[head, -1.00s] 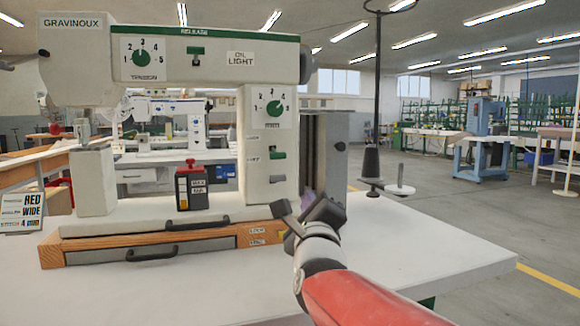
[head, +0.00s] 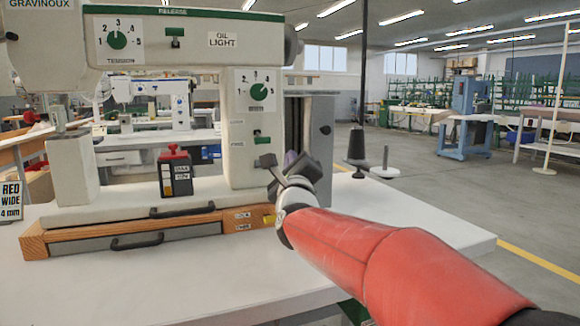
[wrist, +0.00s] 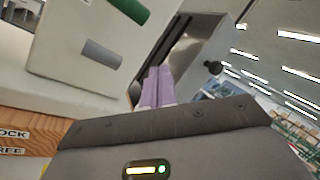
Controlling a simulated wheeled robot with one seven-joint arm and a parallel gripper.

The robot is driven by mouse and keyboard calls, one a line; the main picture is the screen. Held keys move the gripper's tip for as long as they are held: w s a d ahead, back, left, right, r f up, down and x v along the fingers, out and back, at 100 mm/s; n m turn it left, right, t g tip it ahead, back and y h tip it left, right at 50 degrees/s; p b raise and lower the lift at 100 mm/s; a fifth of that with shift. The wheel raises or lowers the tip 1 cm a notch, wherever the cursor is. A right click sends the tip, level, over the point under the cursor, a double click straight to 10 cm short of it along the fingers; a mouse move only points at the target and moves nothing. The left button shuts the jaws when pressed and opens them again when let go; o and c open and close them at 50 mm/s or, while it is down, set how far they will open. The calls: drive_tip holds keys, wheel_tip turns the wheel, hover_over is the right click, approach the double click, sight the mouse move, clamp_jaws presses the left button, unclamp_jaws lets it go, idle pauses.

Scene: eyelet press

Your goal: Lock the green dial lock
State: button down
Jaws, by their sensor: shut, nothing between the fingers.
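Two green dials are on the press: the tension dial (head: 117,40) and a column dial (head: 259,92). My gripper (head: 290,156) is in front of the column's lower right, above the labels. In the wrist view its purple fingers (wrist: 157,82) are together and empty, pointing toward the grey cabinet.
The column carries a green lever (head: 262,140). A red-topped black block (head: 175,172) stands on the press bed. The drawer handle (head: 138,242) juts forward. A black cone (head: 357,152) and white spool stand (head: 386,165) are at right. The white table front (head: 150,285) is clear.

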sight(260, 137)
drive_tip(key=shift+s+a+r+p, duration=0.15)
drive_tip(key=shift+a+r+p, duration=0.25)
drive_tip(key=shift+a+r, duration=0.3)
drive_tip(key=shift+s+a+r+p, duration=0.1)
drive_tip(key=shift+a+r+p, duration=0.25)
drive_tip(key=shift+a+r, duration=0.35)
drive_tip(key=shift+a, duration=0.1)
drive_tip(key=shift+r+g+p, duration=0.1)
drive_tip(key=shift+g+p, duration=0.2)
drive_tip(key=shift+p, duration=0.25)
drive_tip(key=shift+s+r+g+p, duration=0.15)
drive_tip(key=shift+r+g+p, duration=0.1)
drive_tip(key=shift+g+p, duration=0.05)
